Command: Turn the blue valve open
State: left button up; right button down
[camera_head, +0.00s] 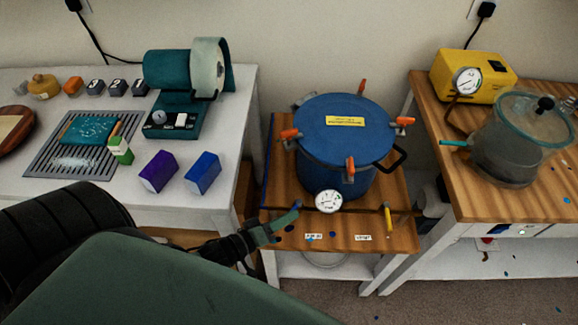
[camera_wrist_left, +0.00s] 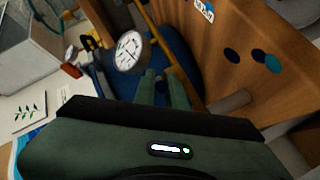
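The blue valve (camera_head: 297,205) shows in the head view as a small blue handle left of the dial gauge (camera_head: 328,201), at the front of the blue pressure pot (camera_head: 345,165). My left gripper (camera_head: 291,218) is close in front of the handle; I cannot tell whether it touches. In the left wrist view, the two green fingers (camera_wrist_left: 163,88) stand parallel with a gap between them, and I see nothing clearly held. The gauge (camera_wrist_left: 130,50) is just beyond them, to the left. The valve is not clearly distinguishable there. My right gripper is not in view.
A yellow handle (camera_head: 388,217) stands right of the gauge. Orange clamps (camera_head: 290,134) ring the pot's lid. The pot stands on a wooden stand (camera_head: 390,238) with two labels. A white table (camera_head: 120,195) is left, and a wooden table (camera_head: 480,205) with a yellow pump (camera_head: 475,72) is right.

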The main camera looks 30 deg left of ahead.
pick_arm(q)
jog(key=o, duration=0.3)
jog(key=shift+o, duration=0.2)
jog(key=shift+s, duration=0.1)
jog(key=v, duration=0.7)
jog(key=shift+s+a+b, duration=0.2)
jog(key=shift+s+b, duration=0.1)
jog(key=shift+b, duration=0.1)
jog(key=shift+r, duration=0.15)
